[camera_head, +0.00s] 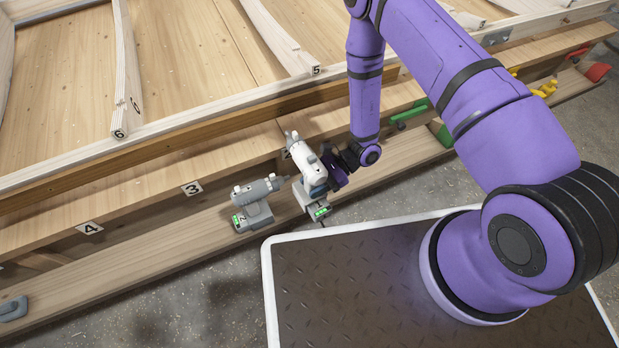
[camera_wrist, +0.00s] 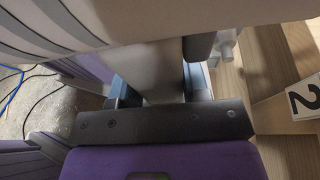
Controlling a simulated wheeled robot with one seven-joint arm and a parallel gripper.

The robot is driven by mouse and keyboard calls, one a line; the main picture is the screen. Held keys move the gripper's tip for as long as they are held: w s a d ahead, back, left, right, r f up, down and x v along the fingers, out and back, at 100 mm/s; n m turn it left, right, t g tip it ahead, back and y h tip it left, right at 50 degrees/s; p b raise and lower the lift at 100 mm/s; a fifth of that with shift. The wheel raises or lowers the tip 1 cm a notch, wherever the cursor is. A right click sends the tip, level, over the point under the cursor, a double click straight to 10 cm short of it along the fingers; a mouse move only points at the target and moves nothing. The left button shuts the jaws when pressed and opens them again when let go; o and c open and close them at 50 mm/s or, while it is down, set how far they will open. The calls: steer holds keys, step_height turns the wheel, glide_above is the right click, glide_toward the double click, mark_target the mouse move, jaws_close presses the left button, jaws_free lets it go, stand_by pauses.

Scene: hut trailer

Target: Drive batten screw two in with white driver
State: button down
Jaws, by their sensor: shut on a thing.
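The white driver (camera_head: 308,170) is in my gripper (camera_head: 322,180), beside the front ledge of the bench. My gripper is shut on its handle. I cannot make out batten screw two in either view.
A grey driver (camera_head: 257,198) stands on the low shelf (camera_head: 150,240), just left of the white one. Labels 3 (camera_head: 192,188) and 4 (camera_head: 89,228) are along the ledge. Green (camera_head: 410,114), yellow (camera_head: 545,88) and red (camera_head: 597,72) items lie right. A wooden frame lies behind.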

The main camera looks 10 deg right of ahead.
steer(key=shift+w+a+f+m+t, duration=0.2)
steer(key=shift+w+f+m+t, duration=0.2)
steer(key=shift+w+m+t, duration=0.25)
steer(key=shift+w, duration=0.1)
steer(key=shift+d, duration=0.1)
steer(key=shift+w+a, duration=0.25)
steer(key=shift+w, duration=0.65)
steer(key=shift+w+a, duration=0.25)
steer(key=shift+w, duration=0.7)
steer(key=shift+w+a, duration=0.25)
steer(key=shift+w, duration=0.65)
steer(key=shift+w+a, duration=0.2)
steer(key=shift+w, duration=0.5)
steer(key=shift+w+a, duration=0.2)
steer(key=shift+w, duration=0.5)
stand_by(0.4)
steer(key=s+d, duration=0.5)
steer(key=d, duration=0.3)
steer(key=shift+d, duration=0.3)
stand_by(0.5)
stand_by(0.6)
